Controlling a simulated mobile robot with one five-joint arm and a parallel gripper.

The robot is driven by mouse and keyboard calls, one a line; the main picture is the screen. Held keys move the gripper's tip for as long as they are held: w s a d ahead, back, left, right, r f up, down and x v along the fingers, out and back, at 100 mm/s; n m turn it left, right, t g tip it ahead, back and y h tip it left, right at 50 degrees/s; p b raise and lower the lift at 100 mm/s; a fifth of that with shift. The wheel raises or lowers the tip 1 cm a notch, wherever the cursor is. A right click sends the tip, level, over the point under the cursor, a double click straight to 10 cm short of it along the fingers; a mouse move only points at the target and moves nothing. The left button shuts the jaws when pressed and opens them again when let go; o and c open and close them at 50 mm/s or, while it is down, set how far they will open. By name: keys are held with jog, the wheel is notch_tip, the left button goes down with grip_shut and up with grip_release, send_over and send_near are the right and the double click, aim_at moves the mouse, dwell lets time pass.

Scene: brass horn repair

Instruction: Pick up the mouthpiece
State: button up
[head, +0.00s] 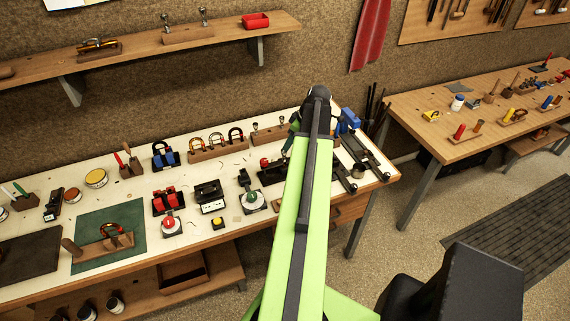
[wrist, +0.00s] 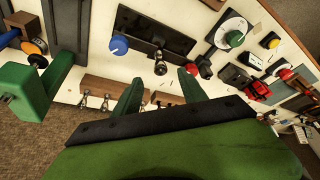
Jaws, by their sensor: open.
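A small silver-and-dark round piece (wrist: 160,66), which looks like a mouthpiece, stands at the edge of a long black tray (wrist: 178,42) in the wrist view. My gripper (wrist: 161,76) is open, with its two green fingers on either side of that piece in the picture. I cannot tell how far below the fingertips it is. Several silver mouthpiece-like pieces also stand along a wooden rack (wrist: 120,91) near the bench edge. In the head view my arm hides the piece, and little of my gripper (head: 293,127) shows. The rack shows left of the arm (head: 270,132).
A blue knob (wrist: 119,45) and a red-topped item (wrist: 204,70) flank the piece. A dial with a green knob (head: 252,199), a black box (head: 209,196) and a green mat (head: 98,253) lie further left on the white bench. Dark metal bars (head: 371,158) lie on the right.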

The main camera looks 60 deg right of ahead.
aim_at(285, 153)
jog(key=b+x, duration=0.1)
jog(key=x, duration=0.2)
jog(key=shift+f+b, duration=0.25)
jog(key=shift+b, duration=0.1)
jog(key=b+x, duration=0.5)
jog(key=shift+f, duration=0.25)
jog(key=shift+r, duration=0.2)
grip_shut()
